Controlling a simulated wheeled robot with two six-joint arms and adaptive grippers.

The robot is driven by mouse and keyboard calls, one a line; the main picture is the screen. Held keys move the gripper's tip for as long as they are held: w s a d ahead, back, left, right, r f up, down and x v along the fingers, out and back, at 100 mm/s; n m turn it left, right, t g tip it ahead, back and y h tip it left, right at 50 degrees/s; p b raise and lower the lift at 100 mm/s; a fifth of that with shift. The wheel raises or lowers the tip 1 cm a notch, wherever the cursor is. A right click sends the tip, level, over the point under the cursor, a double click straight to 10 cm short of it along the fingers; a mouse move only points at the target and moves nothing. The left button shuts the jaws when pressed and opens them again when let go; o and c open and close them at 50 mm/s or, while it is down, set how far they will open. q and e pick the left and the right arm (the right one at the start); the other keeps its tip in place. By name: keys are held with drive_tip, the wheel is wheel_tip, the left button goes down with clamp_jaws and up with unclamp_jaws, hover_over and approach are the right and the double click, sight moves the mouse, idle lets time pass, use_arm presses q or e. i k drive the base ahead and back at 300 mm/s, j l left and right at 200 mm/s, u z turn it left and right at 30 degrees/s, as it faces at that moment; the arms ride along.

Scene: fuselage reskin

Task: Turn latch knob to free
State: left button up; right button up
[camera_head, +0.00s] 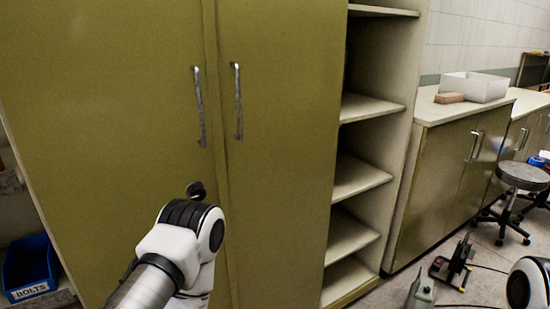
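A small dark latch knob (196,189) shows on the olive cabinet, low beside the seam between its two doors, just below the left door's handle. My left arm (178,244) comes up from the bottom left, and its wrist covers the doors just below the knob. I see no fingers of my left gripper; they may be hidden behind the wrist. I cannot tell whether anything touches the knob. The left door (105,110) and right door (285,140) appear shut. At the bottom right only a white and black part of my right arm (530,284) shows, without its gripper.
The doors have metal handles (199,107). Open shelves (357,178) stand right of the cabinet. A counter (440,113) holds a white box (474,86) and a brick-like block (449,98). A stool (523,177) and tools (453,265) stand on the floor. A blue bin (28,268) sits lower left.

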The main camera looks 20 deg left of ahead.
sight(196, 191)
drive_tip(key=u, duration=1.3)
